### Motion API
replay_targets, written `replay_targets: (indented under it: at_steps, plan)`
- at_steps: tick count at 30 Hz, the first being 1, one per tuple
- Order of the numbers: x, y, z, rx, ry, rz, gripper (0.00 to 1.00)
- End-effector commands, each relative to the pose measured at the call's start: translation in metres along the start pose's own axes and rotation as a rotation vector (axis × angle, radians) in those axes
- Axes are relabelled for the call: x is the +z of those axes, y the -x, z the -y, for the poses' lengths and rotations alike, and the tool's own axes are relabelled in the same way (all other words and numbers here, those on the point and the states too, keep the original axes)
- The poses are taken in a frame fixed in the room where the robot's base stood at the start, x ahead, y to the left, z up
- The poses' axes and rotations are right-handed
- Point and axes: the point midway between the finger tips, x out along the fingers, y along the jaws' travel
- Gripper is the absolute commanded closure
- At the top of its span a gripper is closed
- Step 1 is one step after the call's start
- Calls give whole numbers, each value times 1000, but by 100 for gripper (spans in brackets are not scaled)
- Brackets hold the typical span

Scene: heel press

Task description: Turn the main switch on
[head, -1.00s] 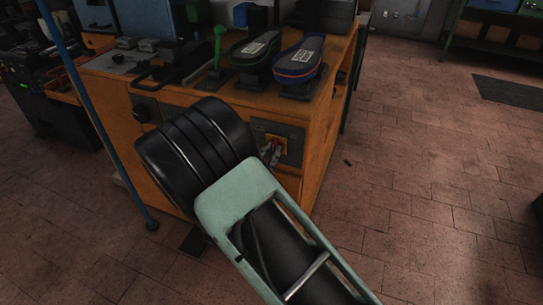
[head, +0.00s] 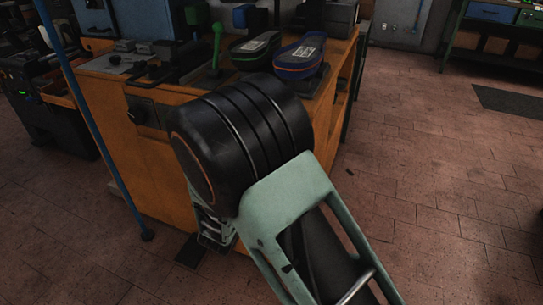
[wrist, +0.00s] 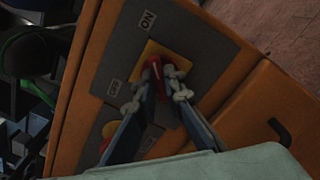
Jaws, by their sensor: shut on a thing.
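The main switch is a red handle (wrist: 154,66) on a yellow plate (wrist: 153,47), set in a grey panel (wrist: 188,45) on the orange bench front. In the wrist view my gripper (wrist: 160,80) is shut on the red handle, one fingertip on each side. The handle stands roughly up and down in that picture. An "ON" label (wrist: 147,20) lies above the plate, and another small label (wrist: 114,88) lies to the left. Which label the handle points to is hard to tell. In the head view my arm hides the switch and my fingertips.
A second yellow plate with a red part (wrist: 109,130) sits lower left in the wrist view. A blue pole (head: 100,130) stands at left.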

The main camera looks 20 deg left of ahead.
Motion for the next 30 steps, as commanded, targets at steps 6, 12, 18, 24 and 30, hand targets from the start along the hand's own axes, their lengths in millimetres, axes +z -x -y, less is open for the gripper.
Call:
replay_targets:
  at_steps: [6,12,18,24,30]
  plan:
    - [0,1,0,0,-13,-2,100]
    - [0,1,0,0,-12,-2,100]
    - [0,1,0,0,-11,-2,74]
    - [0,0,0,0,-10,-1,73]
    - [-1,8,0,0,-10,-3,73]
